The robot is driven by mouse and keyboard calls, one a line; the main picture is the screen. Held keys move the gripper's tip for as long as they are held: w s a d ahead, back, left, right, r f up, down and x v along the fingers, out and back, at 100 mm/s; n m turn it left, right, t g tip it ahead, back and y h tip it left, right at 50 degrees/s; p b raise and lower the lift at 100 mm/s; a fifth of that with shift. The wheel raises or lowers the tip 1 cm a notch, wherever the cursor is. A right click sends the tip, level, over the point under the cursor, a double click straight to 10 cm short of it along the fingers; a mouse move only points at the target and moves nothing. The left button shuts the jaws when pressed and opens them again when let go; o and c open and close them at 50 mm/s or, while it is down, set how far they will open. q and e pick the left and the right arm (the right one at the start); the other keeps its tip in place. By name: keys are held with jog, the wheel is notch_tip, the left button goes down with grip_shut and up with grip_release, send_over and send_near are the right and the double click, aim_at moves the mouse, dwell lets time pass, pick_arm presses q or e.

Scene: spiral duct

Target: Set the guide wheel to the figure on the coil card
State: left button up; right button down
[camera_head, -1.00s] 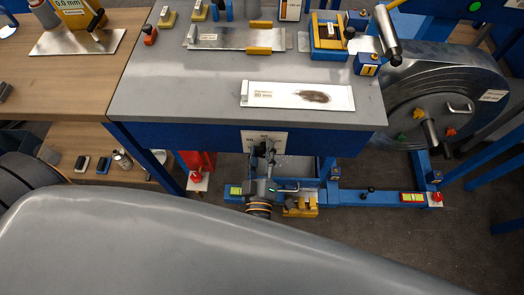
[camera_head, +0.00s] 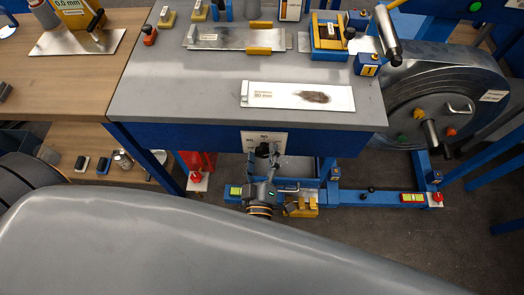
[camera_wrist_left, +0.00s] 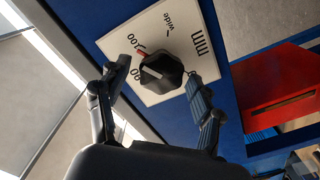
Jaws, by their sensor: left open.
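The guide wheel, a black faceted knob (camera_wrist_left: 160,73) with a white line, sits on a white dial plate (camera_wrist_left: 122,42) marked "mm wide", with 100 and a lower number near its rim. The line points to the plate's number side, near a red mark; its exact reading is unclear. The dial plate also shows on the bench front in the head view (camera_head: 276,137). My left gripper (camera_wrist_left: 160,82) is open, its fingers on either side of the knob; contact is unclear. A white label (camera_head: 492,96) on the metal coil (camera_head: 445,75) is too small to read. My right gripper is out of view.
On the bench (camera_head: 200,95) lies a metal sheet (camera_head: 300,96) with a dark smudge and a label seeming to read 80 mm. A red box (camera_wrist_left: 280,85) is beside the dial. A blue frame with a yellow block (camera_head: 300,207) is below the bench.

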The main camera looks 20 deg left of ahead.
pick_arm(q)
jog(key=v, duration=0.6)
jog(key=shift+s, duration=0.25)
jog(key=shift+d, duration=0.1)
jog(key=s+f+m+g+h, duration=0.2)
jog(key=f+m+h, duration=0.15)
jog(key=f, duration=0.55)
jog(key=s+d+f+m+g+h, duration=0.1)
jog(key=s+f+m+g+h, duration=0.2)
jog(key=f, duration=0.6)
jog(key=s+f+m+g+h, duration=0.1)
jog(key=s+f+m+g, duration=0.1)
jog(key=f+m, duration=0.5)
jog(key=s+a+f+m+g+y, duration=0.1)
jog(key=s+a+f+g+y, duration=0.1)
jog(key=s+a+f+g, duration=0.7)
jog(key=s+a+f, duration=0.5)
jog(key=s+f, duration=0.2)
jog(key=s, duration=0.1)
jog(key=shift+s+a+p, duration=0.25)
jog(key=shift+a+p, duration=0.05)
jog(key=shift+a, duration=0.05)
jog(key=shift+y, duration=0.25)
